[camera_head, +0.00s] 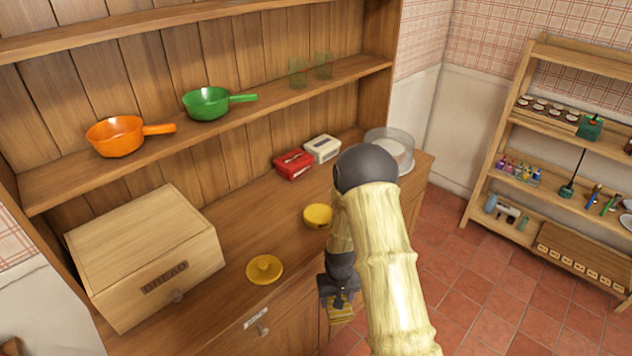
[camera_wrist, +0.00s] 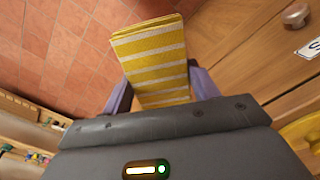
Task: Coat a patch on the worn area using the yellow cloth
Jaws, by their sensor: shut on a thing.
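My gripper (camera_head: 338,290) is shut on a folded yellow cloth with white stripes, which shows in the wrist view (camera_wrist: 155,62) between the two fingers. In the head view the cloth (camera_head: 341,313) hangs below my gripper, in front of the cabinet's front edge and above the floor. A yellow round tub (camera_head: 318,215) stands on the counter, partly hidden behind my arm. A yellow lid with a knob (camera_head: 265,269) lies on the counter near the front edge. I cannot make out a worn area in either view.
A wooden bread box (camera_head: 146,255) stands at the left of the counter. Red (camera_head: 293,164) and white (camera_head: 322,149) boxes and a clear dome (camera_head: 390,150) stand farther back. Orange (camera_head: 117,137) and green (camera_head: 207,103) pans are on the shelf above. A shelving rack (camera_head: 560,150) stands right, past open floor.

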